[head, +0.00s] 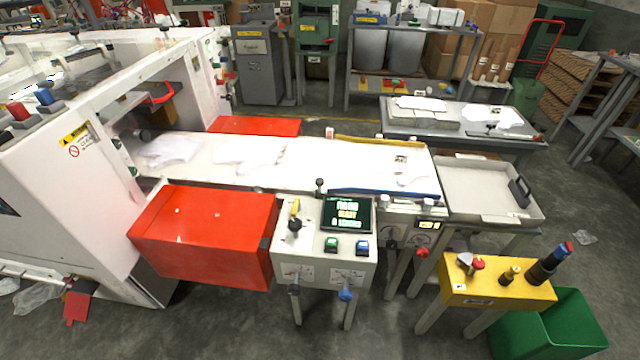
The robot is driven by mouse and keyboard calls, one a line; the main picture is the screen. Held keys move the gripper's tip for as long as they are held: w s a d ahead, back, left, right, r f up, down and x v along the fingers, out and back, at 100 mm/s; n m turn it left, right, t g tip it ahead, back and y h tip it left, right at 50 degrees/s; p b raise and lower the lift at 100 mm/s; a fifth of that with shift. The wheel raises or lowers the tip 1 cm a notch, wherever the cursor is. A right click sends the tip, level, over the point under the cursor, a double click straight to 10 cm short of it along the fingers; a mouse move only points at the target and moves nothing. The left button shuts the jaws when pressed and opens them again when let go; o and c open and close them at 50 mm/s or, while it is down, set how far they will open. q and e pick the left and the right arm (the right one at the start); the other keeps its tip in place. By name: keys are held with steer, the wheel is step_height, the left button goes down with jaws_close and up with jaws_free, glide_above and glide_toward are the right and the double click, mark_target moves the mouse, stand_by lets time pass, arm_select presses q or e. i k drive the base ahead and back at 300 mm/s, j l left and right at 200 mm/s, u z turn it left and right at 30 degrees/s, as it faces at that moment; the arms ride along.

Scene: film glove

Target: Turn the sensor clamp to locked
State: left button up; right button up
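A grey-white control box (325,270) stands at the front middle. It carries a yellow-and-black lever (295,220), a lit screen (347,214), a green button (331,244) and a blue button (362,247). A black knob (294,290) and a blue knob (346,295) are low on its front, below small pictogram plates. A small black knob (319,187) stands upright at the conveyor's near edge. A dark knob (392,245) and a red knob (421,252) sit under the conveyor's right end. I cannot tell which part is the sensor clamp, or its setting. Neither gripper shows.
White film pieces lie on the conveyor (290,178). A red cover (205,235) juts out left of the control box. An empty grey tray (490,190) is at the right. A yellow stand (497,289) with tools and a green bin (560,335) are at front right.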

mark_target(297, 207)
steer(key=u, duration=0.5)
steer(key=k+l+u, duration=0.1)
steer(key=u, duration=0.25)
steer(key=k+l+u, duration=0.15)
steer(key=u, duration=0.2)
steer(key=k+l+u, duration=0.15)
steer(key=u, duration=0.25)
steer(key=k, duration=0.2)
